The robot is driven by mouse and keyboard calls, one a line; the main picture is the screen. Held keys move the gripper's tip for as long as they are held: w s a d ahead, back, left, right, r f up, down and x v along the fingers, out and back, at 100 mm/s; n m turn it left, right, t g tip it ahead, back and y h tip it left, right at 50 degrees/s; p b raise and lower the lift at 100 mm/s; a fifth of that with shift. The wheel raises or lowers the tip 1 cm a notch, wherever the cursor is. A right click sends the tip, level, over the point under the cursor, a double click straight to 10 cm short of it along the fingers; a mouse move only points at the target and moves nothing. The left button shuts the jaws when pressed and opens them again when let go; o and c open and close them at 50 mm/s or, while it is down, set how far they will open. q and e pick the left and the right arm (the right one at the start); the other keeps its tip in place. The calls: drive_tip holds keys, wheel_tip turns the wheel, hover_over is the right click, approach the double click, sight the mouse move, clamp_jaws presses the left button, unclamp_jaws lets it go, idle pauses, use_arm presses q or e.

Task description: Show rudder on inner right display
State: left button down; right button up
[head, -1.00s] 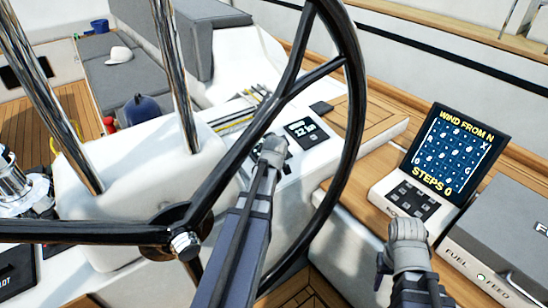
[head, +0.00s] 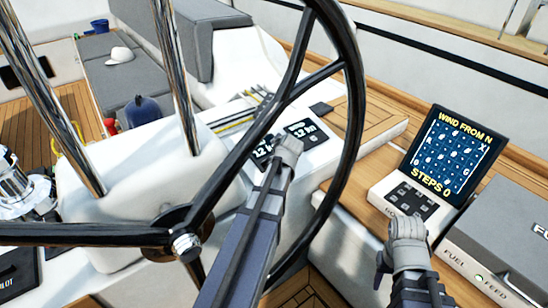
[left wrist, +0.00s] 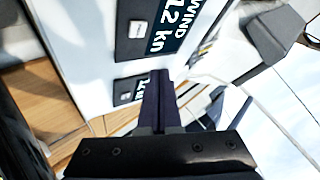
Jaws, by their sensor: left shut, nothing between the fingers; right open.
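Two small dark displays sit side by side on the white console, seen through the wheel. The right one (head: 305,130) shows 12 with small, unclear lettering; the left one (head: 262,149) shows 12 and is partly covered. My left gripper (head: 289,145) is shut and empty over the console, just in front of them. Contact cannot be told. My right gripper (head: 407,232) is open by the keypad.
The black steering wheel (head: 345,80) stands in front of the console, with my left arm among its spokes. At right a tilted screen (head: 452,150) reads WIND FROM N, STEPS 0, above a keypad (head: 412,199). A grey fuel box (head: 505,235) stands further right.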

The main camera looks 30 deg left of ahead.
use_arm(q)
drive_tip(key=r+m+y, duration=0.1)
drive_tip(key=m, duration=0.4)
drive_tip(key=r+m+g, duration=0.1)
drive_tip(key=m, duration=0.4)
drive_tip(key=r+m+y+p, duration=0.1)
drive_tip(key=m, duration=0.4)
drive_tip(key=shift+d+r+m+y, duration=0.1)
drive_tip(key=shift+d+m+y, duration=0.2)
drive_tip(key=shift+m, duration=0.1)
drive_tip(key=f+b, duration=0.2)
drive_tip(key=f, duration=0.1)
drive_tip(key=a+f+b, duration=0.1)
drive_tip(key=f+b, duration=0.1)
drive_tip(key=b, duration=0.1)
drive_tip(key=w+a+f+b, duration=0.1)
drive_tip(key=f+b, duration=0.2)
drive_tip(key=shift+f, duration=0.3)
drive_tip(key=shift+f+b, duration=0.15)
drive_tip(key=shift+b, duration=0.15)
idle(0.8)
drive_tip(key=shift+a+f, duration=0.1)
drive_tip(key=shift+f, duration=0.15)
